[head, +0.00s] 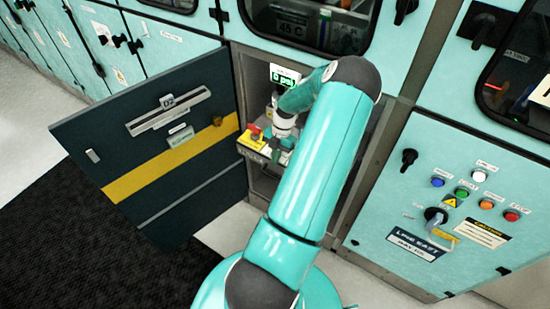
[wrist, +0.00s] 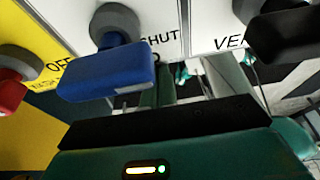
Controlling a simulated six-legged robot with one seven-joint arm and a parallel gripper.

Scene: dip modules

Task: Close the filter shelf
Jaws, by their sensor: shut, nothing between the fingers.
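A dark door (head: 205,158) with a yellow stripe and a "D2" label stands swung open to the left of a compartment in the head view. Inside are a green "0 psi" display (head: 284,76) and a small grey shelf-like unit (head: 258,153) with a yellow block; I cannot tell whether this unit is the filter shelf. My gripper (head: 284,150) is shut and empty at this unit, partly hidden by my arm. The wrist view shows a blue handle (wrist: 107,77) by "SHUT", a red handle (wrist: 10,95) by "OFF" and a black handle (wrist: 285,35) by "VE".
A teal panel (head: 375,205) with coloured buttons and a rotary switch is right of the compartment. Windowed teal cabinets are above. Black matting (head: 70,235) covers the floor at lower left. The open door stands close to the left of my arm.

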